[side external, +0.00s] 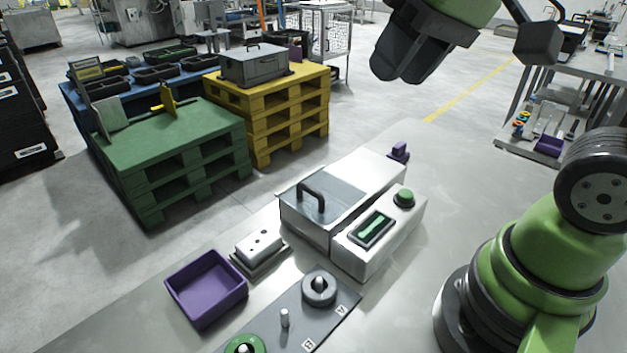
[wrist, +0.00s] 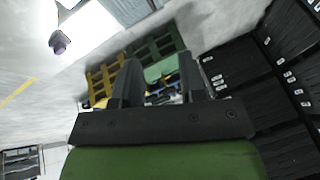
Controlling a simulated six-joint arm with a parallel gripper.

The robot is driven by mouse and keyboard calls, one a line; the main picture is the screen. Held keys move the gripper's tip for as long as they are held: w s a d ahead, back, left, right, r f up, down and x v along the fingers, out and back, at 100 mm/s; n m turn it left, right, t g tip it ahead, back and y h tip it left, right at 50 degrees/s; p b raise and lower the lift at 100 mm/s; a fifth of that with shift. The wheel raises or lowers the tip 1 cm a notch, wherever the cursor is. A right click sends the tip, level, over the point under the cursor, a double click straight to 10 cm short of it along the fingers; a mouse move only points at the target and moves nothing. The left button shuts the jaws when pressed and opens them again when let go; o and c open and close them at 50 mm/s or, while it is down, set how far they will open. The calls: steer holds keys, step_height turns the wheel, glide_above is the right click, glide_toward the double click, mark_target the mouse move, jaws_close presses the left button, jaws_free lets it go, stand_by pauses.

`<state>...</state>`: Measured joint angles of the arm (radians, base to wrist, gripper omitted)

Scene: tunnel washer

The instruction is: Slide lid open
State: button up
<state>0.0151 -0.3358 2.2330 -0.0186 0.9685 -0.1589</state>
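The washer is a pale metal box (side external: 383,178) on the table. Its flat grey lid (side external: 335,187) bears a black handle (side external: 311,196) near the left end. Beside it is a control housing (side external: 378,253) with a green button (side external: 404,197) and a small green-lit display (side external: 372,229). My gripper (side external: 405,72) is high above and behind the washer, well apart from the handle. In the wrist view my gripper (wrist: 161,72) shows two dark fingers spread apart with nothing between them. The handle and lid are not clearly visible in the wrist view.
A purple tray (side external: 207,289), a white block (side external: 260,248) and a grey plate (side external: 325,308) with pegs lie in front of the washer. A small purple object (side external: 399,151) stands behind it. Green (side external: 175,143) and yellow (side external: 270,100) pallets stand left. Space above the lid is clear.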

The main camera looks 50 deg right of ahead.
steer(key=w+f+n+g, duration=0.25)
steer(key=w+f, duration=0.25)
steer(key=w, duration=0.3)
steer(key=g, duration=0.2)
glide_above(326, 186)
steer(key=s+a, duration=0.1)
steer(key=a, duration=0.2)
step_height(326, 186, down, 8)
steer(key=f, duration=0.3)
steer(key=a+f, duration=0.1)
steer(key=f, duration=0.1)
steer(key=a+f, duration=0.1)
steer(key=f, duration=0.2)
steer(key=shift+s+a+f, duration=0.1)
steer(key=shift+s+f, duration=0.05)
steer(key=shift+f, duration=0.15)
jaws_close()
